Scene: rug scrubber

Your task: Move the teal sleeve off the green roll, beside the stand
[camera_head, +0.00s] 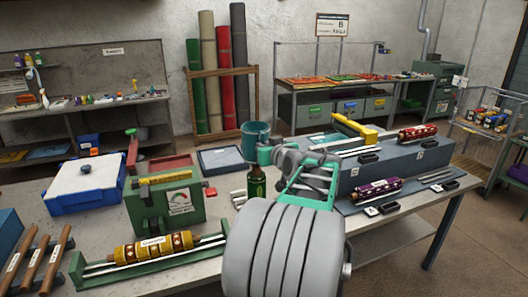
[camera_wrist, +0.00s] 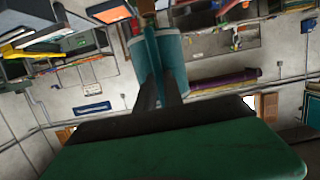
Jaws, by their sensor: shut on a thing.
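The teal sleeve (camera_head: 255,138) is a short, wide, hollow cylinder past the table's back edge in the head view. In the wrist view the sleeve (camera_wrist: 174,58) sits at the tips of my dark fingers. My gripper (camera_head: 262,152) is shut on it; the grip is partly hidden by my own wrist. The green roll (camera_head: 195,85) stands upright and bare at the left of the wooden stand (camera_head: 222,72). The sleeve is apart from the roll, to the right of the stand in the picture. Its height above the floor cannot be told.
Beige, red and dark rolls stand in the same stand. The near table holds a green bottle (camera_head: 256,186), a blue-grey tray (camera_head: 221,160), a green gauge machine (camera_head: 166,203) and a grey block (camera_head: 395,165). A workbench (camera_head: 345,103) stands behind, right of the stand.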

